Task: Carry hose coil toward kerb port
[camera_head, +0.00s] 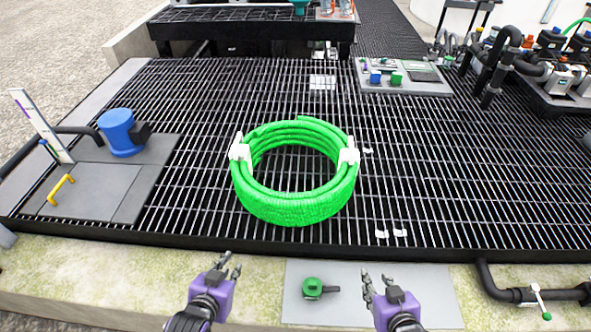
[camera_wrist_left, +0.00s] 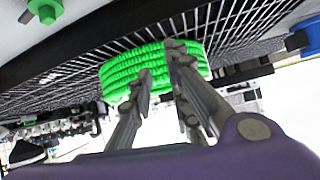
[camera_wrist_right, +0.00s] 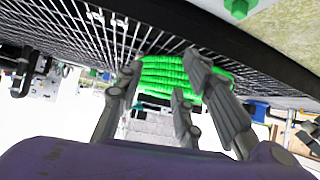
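A bright green hose coil (camera_head: 296,207) lies flat on the black grating, with white clips on its left and right sides. My left gripper (camera_head: 229,264) is in front of the coil to the left, with its fingers apart and empty. My right gripper (camera_head: 376,279) is in front of the coil to the right, also with fingers apart and empty. The coil also shows beyond the fingers in the left wrist view (camera_wrist_left: 118,75) and in the right wrist view (camera_wrist_right: 162,72). Neither gripper touches it. I cannot tell which fitting is the kerb port; a green-capped fitting (camera_head: 312,287) sits on a grey plate at the kerb.
A blue cylinder (camera_head: 119,131) and a yellow handle (camera_head: 61,188) stand on a dark plate at left. A panel with blue and green blocks (camera_head: 403,78) lies behind right. Black pipes (camera_head: 495,70) rise at far right. A pipe with a valve (camera_head: 540,296) runs along the kerb.

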